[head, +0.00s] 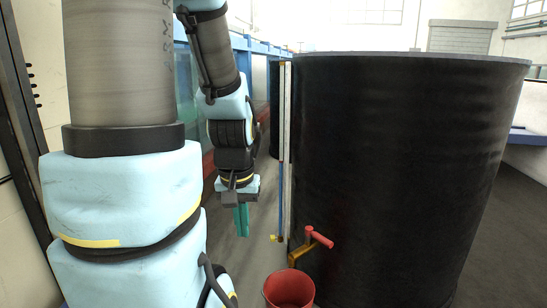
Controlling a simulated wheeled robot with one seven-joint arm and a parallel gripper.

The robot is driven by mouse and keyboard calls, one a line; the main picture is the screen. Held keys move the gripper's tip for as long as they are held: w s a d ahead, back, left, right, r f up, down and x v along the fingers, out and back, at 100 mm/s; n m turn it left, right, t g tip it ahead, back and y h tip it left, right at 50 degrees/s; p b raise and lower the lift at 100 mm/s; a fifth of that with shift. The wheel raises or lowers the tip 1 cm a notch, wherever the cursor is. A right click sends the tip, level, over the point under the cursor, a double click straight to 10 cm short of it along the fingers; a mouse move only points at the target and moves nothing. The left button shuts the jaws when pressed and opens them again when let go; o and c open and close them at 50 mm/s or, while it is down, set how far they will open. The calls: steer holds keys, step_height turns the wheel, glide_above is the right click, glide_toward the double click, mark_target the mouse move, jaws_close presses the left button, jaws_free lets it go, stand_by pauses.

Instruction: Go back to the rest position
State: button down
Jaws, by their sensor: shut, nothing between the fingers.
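My gripper (242,220) hangs at the end of my arm, left of the middle of the head view, with its green fingers pointing down. The fingers are together with nothing between them. It is in the air, left of the large black tank (400,170) and apart from it. My arm's upper links fill the left of the view.
The tank has a brass tap with a red handle (318,238) low on its side. A red bucket (289,290) stands below it. A clear level tube with a white scale (284,150) runs up the tank's left edge. Grey floor shows around my gripper.

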mark_target(320, 238)
step_height(320, 238, up, 22)
steer(key=p, duration=1.9)
steer(key=shift+p, duration=0.35)
steer(key=c, duration=1.6)
jaws_free()
